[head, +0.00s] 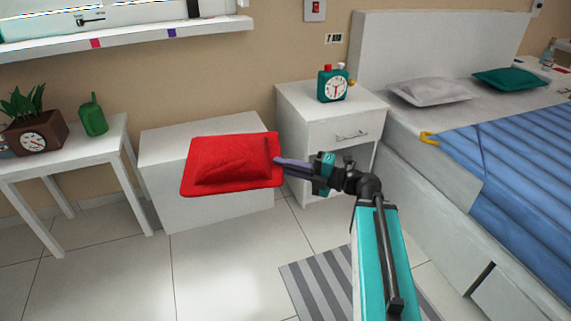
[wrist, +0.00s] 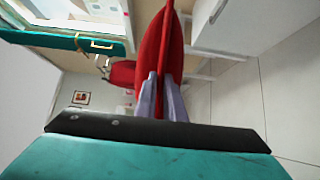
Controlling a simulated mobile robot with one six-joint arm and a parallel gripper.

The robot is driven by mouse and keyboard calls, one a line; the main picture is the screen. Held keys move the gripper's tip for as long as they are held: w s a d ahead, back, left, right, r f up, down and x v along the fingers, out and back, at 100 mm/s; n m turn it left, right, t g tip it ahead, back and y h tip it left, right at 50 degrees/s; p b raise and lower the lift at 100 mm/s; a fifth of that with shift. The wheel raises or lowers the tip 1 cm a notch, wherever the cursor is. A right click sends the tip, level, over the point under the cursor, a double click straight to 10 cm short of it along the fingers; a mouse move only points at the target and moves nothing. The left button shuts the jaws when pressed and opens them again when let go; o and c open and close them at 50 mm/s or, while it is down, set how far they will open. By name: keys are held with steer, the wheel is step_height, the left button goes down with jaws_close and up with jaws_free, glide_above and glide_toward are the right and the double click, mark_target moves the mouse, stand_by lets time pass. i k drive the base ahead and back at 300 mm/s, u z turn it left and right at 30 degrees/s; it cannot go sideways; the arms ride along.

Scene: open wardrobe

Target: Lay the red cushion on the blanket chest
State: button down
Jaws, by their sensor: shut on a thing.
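The red cushion (head: 232,163) is held out flat over the white blanket chest (head: 222,213) in the head view, covering much of its top. My gripper (head: 279,163) is shut on the cushion's right edge. In the wrist view the cushion (wrist: 164,45) shows edge-on, pinched between the two grey fingers (wrist: 161,92). A white surface (wrist: 219,27), likely the chest, lies to its right there. I cannot tell for sure whether the cushion touches the chest top.
A white nightstand (head: 325,133) with a teal clock (head: 333,84) stands right of the chest. A white table (head: 75,146) with a plant clock (head: 36,136) and a green can (head: 92,115) stands left. The bed (head: 433,186) is at right. A striped rug (head: 315,285) lies in front.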

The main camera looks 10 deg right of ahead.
mark_target(215, 132)
steer(key=k, duration=0.65)
steer(key=u, duration=0.2)
steer(key=i, duration=0.85)
steer(key=u, duration=0.9)
steer(key=i, duration=0.75)
steer(key=u, duration=0.4)
